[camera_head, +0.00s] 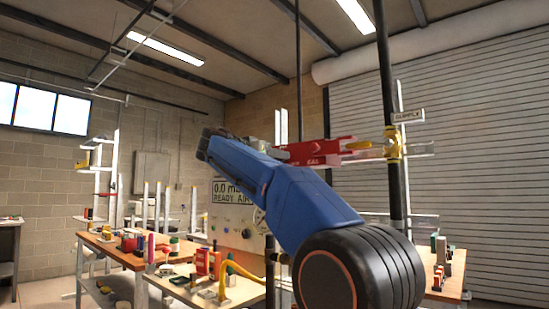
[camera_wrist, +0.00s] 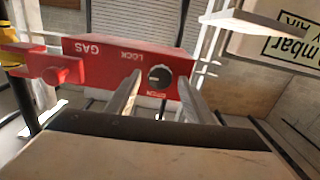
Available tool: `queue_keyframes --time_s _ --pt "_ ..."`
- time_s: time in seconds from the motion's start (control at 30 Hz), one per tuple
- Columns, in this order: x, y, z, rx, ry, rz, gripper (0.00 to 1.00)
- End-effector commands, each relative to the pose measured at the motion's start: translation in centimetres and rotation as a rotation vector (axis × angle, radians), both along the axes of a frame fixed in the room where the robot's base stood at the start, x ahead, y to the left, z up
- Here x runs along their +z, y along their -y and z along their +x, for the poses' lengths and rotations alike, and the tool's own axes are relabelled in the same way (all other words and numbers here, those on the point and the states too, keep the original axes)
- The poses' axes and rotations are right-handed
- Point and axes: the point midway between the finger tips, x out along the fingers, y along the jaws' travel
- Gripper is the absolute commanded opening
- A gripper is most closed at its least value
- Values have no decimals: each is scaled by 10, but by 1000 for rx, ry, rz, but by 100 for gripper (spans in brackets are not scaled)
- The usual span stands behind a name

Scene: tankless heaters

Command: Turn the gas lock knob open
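The gas lock knob (camera_wrist: 158,77) is a dark round knob with a pale mark. It sits on a red box (camera_wrist: 100,58) lettered GAS and LOCK, which appears upside down in the wrist view. The red box also shows in the head view (camera_head: 335,150), beyond my blue arm. My gripper (camera_wrist: 158,90) is open, with its two metal fingers pointing at the box, one on each side of the knob in the picture. I cannot tell whether they touch it. In the head view the knob cannot be made out.
A red handle (camera_wrist: 60,72) sticks out beside the box. A yellow valve (camera_head: 393,143) on a dark vertical pipe (camera_head: 388,80) stands right of it, under a small sign (camera_head: 408,116). Workbenches with tools (camera_head: 130,258) stand lower left. A gauge panel (camera_head: 232,215) is behind my arm.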

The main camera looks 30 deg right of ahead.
Motion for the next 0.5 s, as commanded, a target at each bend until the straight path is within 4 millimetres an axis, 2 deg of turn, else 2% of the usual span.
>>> queue_keyframes --time_s 0.03,0.17,0.5 --pt "0 0 0 0 0 0 38" --pt "0 0 0 0 0 0 7" --pt "0 0 0 0 -30 -11 7"
